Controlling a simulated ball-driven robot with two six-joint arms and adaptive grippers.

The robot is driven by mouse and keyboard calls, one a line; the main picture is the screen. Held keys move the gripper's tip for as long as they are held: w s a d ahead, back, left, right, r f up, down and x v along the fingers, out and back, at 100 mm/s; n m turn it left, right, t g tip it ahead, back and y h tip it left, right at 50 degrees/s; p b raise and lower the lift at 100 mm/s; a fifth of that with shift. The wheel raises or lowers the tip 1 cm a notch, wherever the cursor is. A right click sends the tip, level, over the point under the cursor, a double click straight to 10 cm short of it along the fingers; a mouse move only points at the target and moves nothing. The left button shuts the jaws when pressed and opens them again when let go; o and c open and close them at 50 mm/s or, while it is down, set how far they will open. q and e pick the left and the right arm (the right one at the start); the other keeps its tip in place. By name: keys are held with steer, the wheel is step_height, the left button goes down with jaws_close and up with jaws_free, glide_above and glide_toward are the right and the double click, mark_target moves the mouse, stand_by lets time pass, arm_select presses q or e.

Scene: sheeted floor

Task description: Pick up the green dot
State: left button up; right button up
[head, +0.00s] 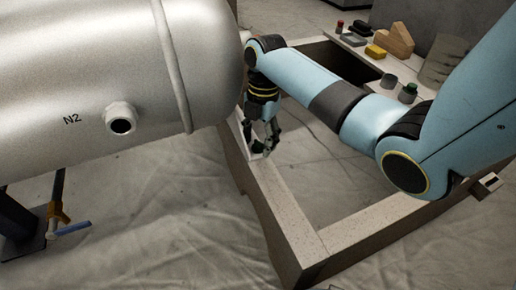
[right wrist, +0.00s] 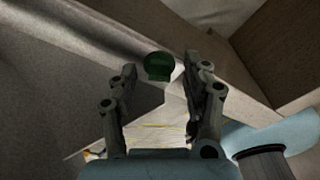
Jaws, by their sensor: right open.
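The green dot (right wrist: 158,66) is a dark green round knob-like piece in the right wrist view. It appears between and slightly beyond the fingertips of my right gripper (right wrist: 160,75). The fingers are spread, one on each side of it, and a gap shows around it, so it is not gripped. In the head view my right gripper (head: 264,146) points down at the left ledge of the frame, beside the tank's end. The dot is too dark and small to make out there. My left gripper is not in view.
A large silver tank (head: 90,60) marked N2 fills the upper left. A pale open frame (head: 300,225) surrounds a floor opening. Its far ledge holds a yellow block (head: 376,51), a wooden block (head: 395,42) and dark green-grey cylinders (head: 408,93). Wrinkled sheeting (head: 150,230) covers the floor.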

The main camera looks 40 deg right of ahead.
steer(key=shift+c, duration=0.4)
steer(key=c, duration=0.8)
